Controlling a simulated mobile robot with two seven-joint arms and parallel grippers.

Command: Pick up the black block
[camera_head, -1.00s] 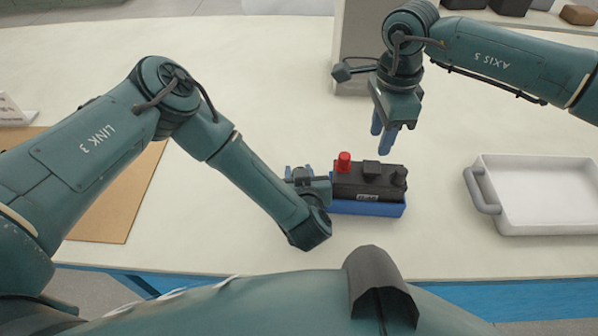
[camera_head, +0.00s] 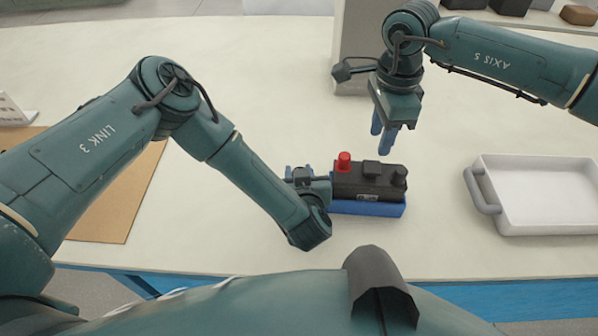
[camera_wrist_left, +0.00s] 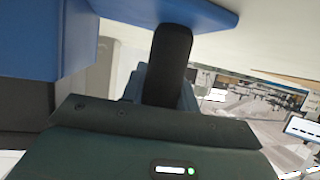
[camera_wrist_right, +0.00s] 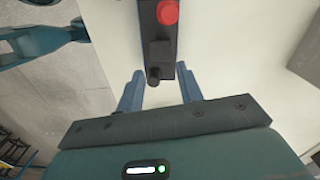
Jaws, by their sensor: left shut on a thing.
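The black block (camera_head: 370,182), with a red knob (camera_head: 344,160) on its top, sits upright on a blue base (camera_head: 365,208) in the middle of the table. My left gripper (camera_head: 300,177) is at the base's left end. In the left wrist view it is shut on a dark rounded handle (camera_wrist_left: 171,62) that meets the blue base (camera_wrist_left: 195,12). My right gripper (camera_head: 383,135) hangs above and behind the block, open and empty. In the right wrist view the black block (camera_wrist_right: 158,45) lies beyond the open fingertips (camera_wrist_right: 160,85), apart from them.
A white tray (camera_head: 484,165) with a grey handle stands to the right. A brown board (camera_head: 120,215) lies at the left, partly under my left arm. A grey upright box (camera_head: 352,45) stands at the back. The table is clear between the block and the white tray.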

